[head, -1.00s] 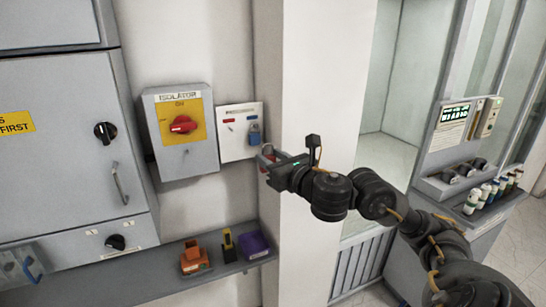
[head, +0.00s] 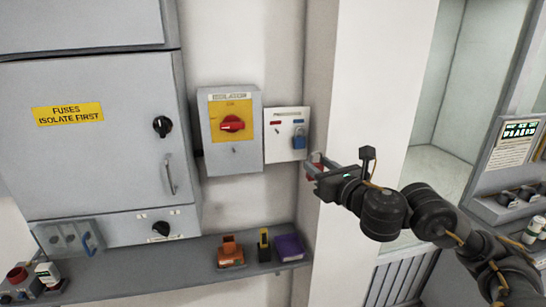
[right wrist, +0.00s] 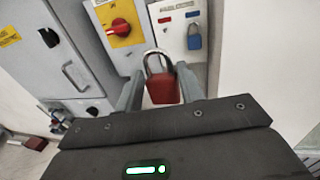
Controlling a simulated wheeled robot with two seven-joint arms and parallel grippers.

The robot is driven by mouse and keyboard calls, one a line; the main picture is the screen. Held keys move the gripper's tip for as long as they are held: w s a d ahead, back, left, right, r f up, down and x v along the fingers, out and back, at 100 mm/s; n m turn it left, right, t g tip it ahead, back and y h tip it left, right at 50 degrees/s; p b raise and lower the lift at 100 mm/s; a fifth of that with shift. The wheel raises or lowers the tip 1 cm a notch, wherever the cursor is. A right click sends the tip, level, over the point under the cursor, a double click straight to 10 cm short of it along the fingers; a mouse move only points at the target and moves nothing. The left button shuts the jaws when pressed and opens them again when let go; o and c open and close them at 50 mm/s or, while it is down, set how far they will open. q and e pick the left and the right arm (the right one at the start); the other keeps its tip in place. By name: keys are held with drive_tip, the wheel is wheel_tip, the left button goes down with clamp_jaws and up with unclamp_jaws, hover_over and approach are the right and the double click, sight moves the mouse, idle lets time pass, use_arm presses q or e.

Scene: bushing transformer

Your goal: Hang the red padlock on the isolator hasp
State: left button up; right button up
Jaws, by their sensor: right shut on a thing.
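The red padlock (right wrist: 163,88) is between the fingers of my right gripper (right wrist: 160,90), which is shut on its body; its metal shackle points up. In the head view my right gripper (head: 314,176) is beside the wall corner, right of and below the padlock board, with the padlock (head: 316,163) partly hidden. The grey isolator box (head: 246,158) has a yellow plate and red rotary handle (head: 232,123); it also shows in the right wrist view (right wrist: 133,53). A small hasp-like fitting (head: 236,150) sits below the handle. The gripper is apart from the isolator. My left gripper is not in view.
A white board (head: 273,151) beside the isolator holds a blue padlock (head: 299,142). A shelf (head: 190,272) below carries an orange item (head: 230,252), a black-yellow item (head: 264,245) and a purple box (head: 290,247). A grey fuse cabinet (head: 90,160) is left. A wall corner (head: 360,120) is behind my right arm.

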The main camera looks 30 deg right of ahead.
idle(0.4)
